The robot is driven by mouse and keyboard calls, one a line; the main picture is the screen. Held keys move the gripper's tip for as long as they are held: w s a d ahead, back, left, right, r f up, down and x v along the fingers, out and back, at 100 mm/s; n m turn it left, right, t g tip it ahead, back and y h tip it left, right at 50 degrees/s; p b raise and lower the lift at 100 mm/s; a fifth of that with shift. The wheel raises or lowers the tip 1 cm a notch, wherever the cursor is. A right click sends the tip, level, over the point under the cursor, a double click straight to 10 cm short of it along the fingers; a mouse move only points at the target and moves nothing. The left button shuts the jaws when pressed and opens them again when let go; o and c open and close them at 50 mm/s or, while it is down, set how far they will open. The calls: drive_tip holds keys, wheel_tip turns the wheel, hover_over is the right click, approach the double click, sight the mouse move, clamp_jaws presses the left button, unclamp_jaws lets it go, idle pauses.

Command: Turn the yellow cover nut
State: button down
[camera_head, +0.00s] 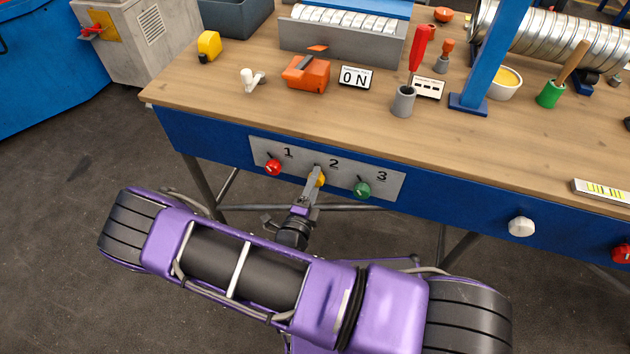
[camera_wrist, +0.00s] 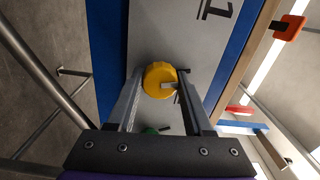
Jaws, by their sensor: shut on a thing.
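The yellow cover nut (camera_head: 319,180) sits on a grey panel (camera_head: 327,170) on the blue front of the workbench, below the number 2 and between the red and green knobs. In the wrist view the yellow nut (camera_wrist: 159,80) is round with a ridged rim, and a small grey piece lies across its lower right face. My gripper (camera_head: 314,184) reaches up to it from below. In the wrist view my gripper (camera_wrist: 161,84) has one finger on each side of the nut and is shut on it. The fingers partly hide the nut in the head view.
A red knob (camera_head: 273,167) is close on the left under 1, and a green knob (camera_head: 361,190) close on the right under 3. A white knob (camera_head: 521,227) is farther right.

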drive_tip(key=shift+c, duration=1.5)
unclamp_jaws()
drive_tip(key=shift+s, duration=0.1)
drive_tip(key=v, duration=1.7)
drive_tip(key=shift+s+b, duration=0.15)
drive_tip(key=shift+b, duration=0.2)
